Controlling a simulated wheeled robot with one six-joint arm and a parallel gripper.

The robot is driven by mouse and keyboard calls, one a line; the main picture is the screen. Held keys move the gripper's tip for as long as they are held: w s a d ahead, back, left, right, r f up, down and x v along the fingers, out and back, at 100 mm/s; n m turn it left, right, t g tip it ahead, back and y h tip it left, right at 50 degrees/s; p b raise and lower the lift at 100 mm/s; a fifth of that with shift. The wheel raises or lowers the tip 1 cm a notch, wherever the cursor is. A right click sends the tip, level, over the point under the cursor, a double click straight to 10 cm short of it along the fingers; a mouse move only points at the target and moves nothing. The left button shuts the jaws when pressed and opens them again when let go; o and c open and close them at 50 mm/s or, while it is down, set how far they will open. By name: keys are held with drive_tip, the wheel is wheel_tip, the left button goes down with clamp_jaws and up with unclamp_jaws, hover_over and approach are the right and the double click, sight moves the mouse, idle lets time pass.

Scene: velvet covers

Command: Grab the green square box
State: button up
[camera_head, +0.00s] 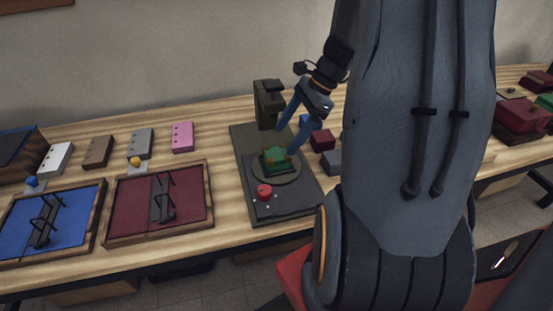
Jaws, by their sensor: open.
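The green square box (276,157) sits on a round plate (292,174) on a dark machine base (247,165). It looks small and has a brownish edge. My arm covers much of the right side of the view.
A red button (264,191) is on the base's front, and a dark upright post (267,104) at its back. A blue tray (75,231) and a dark red tray (191,211) lie left. Several coloured blocks, including a pink one (182,137), line the back. Small cubes (322,140) stand right of the base.

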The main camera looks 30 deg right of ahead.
sight(277, 152)
drive_tip(key=x, duration=0.2)
drive_tip(key=p+x, duration=0.1)
drive_tip(key=x, duration=0.3)
drive_tip(key=shift+s+a+p, duration=0.25)
drive_tip(key=shift+s+p, duration=0.05)
drive_tip(key=shift+p, duration=0.05)
drive_tip(key=shift+w+a+f, duration=0.1)
drive_tip(key=shift+a+f, duration=0.1)
drive_tip(key=shift+f, duration=0.3)
drive_tip(key=c, duration=1.2)
